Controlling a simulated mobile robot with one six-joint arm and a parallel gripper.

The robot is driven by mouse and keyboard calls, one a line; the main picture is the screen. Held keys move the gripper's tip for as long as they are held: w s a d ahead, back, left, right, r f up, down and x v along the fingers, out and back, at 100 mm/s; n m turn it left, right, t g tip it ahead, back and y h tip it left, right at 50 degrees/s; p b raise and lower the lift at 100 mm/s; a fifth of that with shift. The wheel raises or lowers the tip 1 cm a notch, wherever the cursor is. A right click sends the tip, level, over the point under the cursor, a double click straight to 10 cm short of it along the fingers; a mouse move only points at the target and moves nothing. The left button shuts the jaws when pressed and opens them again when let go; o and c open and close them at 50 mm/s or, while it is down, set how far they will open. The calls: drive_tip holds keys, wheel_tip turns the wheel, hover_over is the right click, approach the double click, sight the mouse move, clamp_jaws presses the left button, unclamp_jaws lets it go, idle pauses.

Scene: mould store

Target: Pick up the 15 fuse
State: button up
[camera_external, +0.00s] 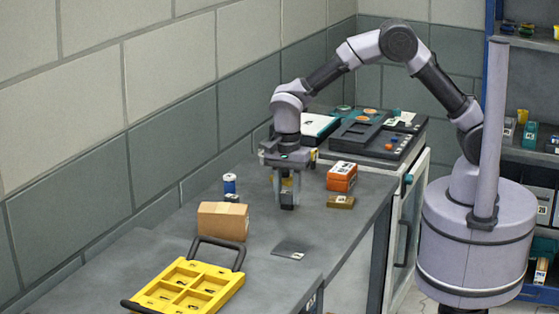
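My gripper (287,199) points straight down over the grey bench, its fingertips low near the bench top. A small dark block with a pale label (287,197) is at the fingertips, with something yellowish just above it between the fingers. I cannot tell whether the fingers touch or grip it. No label is readable at this size, so I cannot tell which item is the 15 fuse. A small brown block with a label (341,202) lies to the right of my gripper, in front of an orange box (342,177).
A blue and white can (229,184) and a cardboard box (223,222) stand to the left. A dark flat plate (291,249) lies in front. Dark equipment (366,134) stands behind.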

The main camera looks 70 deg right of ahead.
clamp_jaws()
